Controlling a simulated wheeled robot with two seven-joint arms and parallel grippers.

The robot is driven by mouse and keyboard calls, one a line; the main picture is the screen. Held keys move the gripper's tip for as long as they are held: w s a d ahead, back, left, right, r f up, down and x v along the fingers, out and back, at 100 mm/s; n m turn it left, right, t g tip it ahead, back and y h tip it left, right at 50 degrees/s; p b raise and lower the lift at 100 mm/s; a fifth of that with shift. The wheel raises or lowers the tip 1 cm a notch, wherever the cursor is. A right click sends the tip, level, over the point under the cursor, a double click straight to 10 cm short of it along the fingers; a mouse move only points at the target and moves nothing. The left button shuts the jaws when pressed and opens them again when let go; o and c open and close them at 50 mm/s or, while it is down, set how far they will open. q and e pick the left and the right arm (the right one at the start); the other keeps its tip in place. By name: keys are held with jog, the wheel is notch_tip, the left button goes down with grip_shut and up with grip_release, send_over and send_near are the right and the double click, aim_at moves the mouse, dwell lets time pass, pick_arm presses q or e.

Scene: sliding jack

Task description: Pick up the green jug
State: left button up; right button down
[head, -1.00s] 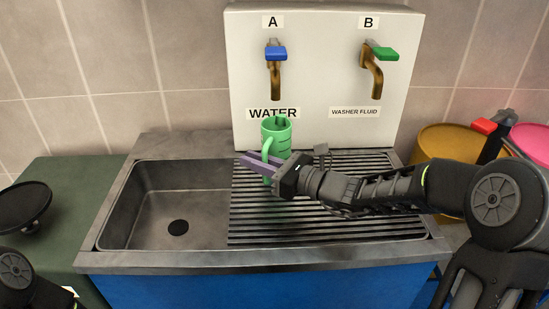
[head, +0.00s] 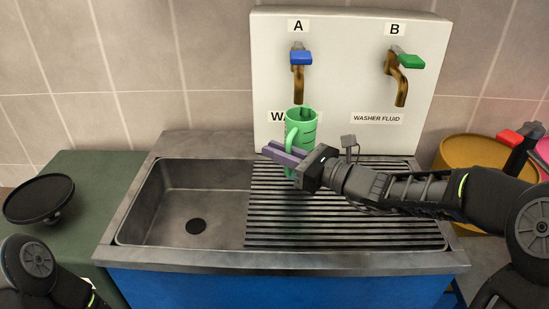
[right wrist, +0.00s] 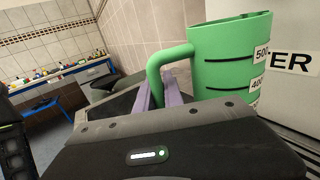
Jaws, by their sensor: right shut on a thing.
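The green jug (head: 303,128) is upright at the back of the sink's drainboard, below the water tap. Its loop handle faces left and toward me, and it covers part of the WATER label. My right gripper (head: 284,154) has its purple fingers shut on the jug's handle. In the right wrist view the jug (right wrist: 230,60) stands beside the fingers with its handle (right wrist: 158,68) between them, and marks show on its side. The jug's base is partly hidden by the gripper, so I cannot tell its gap above the rack. My left gripper is out of view.
Tap A (head: 299,75) with a blue lever and tap B (head: 402,75) with a green lever stick out from the white panel (head: 345,40). The empty basin (head: 190,205) is left of the slatted drainboard (head: 345,225). A black round dish (head: 38,197) sits on the green counter.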

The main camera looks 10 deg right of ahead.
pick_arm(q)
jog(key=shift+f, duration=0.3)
pick_arm(e)
jog(key=v, duration=1.7)
jog(key=shift+f, duration=0.15)
jog(key=shift+d, duration=0.15)
